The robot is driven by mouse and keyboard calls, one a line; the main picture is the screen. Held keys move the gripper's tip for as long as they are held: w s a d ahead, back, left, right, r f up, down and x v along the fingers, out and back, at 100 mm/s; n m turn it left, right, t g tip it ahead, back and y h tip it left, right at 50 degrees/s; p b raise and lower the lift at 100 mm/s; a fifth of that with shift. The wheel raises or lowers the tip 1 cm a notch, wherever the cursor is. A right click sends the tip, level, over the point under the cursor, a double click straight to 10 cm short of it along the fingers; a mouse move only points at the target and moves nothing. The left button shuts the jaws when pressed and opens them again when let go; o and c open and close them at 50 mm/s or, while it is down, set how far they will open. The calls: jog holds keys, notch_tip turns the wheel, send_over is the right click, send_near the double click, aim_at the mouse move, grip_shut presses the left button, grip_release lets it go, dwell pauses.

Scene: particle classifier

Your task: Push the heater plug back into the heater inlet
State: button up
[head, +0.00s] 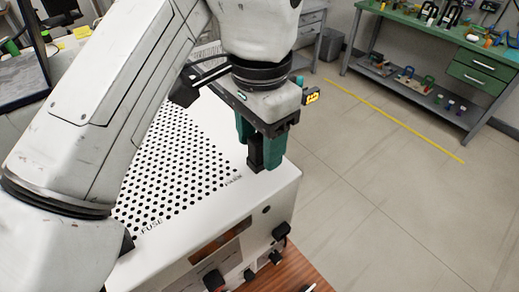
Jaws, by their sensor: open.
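The white classifier box (170,262) has a perforated top and a front face with several black plugs or connectors.
A brown wooden surface (305,277) shows under the box. A green workbench (440,45) with tools and drawers stands at the back right. A yellow line (395,120) crosses the open floor.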

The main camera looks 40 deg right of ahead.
grip_shut()
dwell(0.3)
jog(key=shift+r, duration=0.1)
